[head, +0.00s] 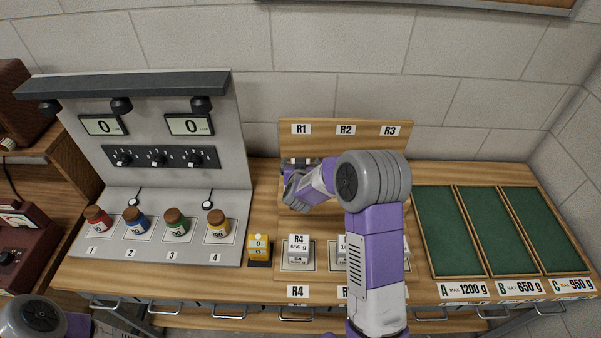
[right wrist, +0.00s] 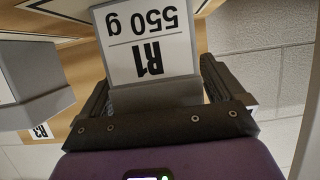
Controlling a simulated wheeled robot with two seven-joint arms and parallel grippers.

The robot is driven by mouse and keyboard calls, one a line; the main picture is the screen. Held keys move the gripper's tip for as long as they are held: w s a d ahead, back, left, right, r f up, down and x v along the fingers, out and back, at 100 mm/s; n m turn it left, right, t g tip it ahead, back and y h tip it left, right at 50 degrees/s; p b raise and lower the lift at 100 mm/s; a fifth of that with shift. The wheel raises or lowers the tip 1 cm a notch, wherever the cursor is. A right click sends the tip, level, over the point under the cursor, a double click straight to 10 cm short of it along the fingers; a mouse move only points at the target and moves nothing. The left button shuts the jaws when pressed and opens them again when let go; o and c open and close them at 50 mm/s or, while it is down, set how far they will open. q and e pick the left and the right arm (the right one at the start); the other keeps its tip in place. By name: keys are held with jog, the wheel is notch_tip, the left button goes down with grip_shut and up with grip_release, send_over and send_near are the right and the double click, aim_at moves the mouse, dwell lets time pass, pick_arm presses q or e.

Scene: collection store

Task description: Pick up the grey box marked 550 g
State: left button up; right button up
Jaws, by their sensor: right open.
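The grey box marked 550 g (right wrist: 155,91) shows in the right wrist view, with its white R1 label upside down. It is between the two dark fingers of my right gripper (right wrist: 158,76), which are open, one on each side of it. I cannot tell whether either finger touches it. In the head view my right gripper (head: 296,174) is at the R1 place of the wooden rack (head: 363,128), and the gripper and arm hide the box there. My left gripper is out of view.
A white-labelled R4 box marked 650 g (head: 298,249) stands at the rack's front; my arm partly covers another box beside it. A yellow block (head: 259,249) and several capped jars, one blue (head: 136,221), are left. Green-lined trays (head: 447,232) are right. Another grey box (right wrist: 35,75) is near my gripper.

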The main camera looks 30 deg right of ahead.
jog(key=c, duration=1.6)
jog(key=shift+o, duration=0.2)
jog(key=shift+w, duration=0.1)
jog(key=shift+r, duration=0.2)
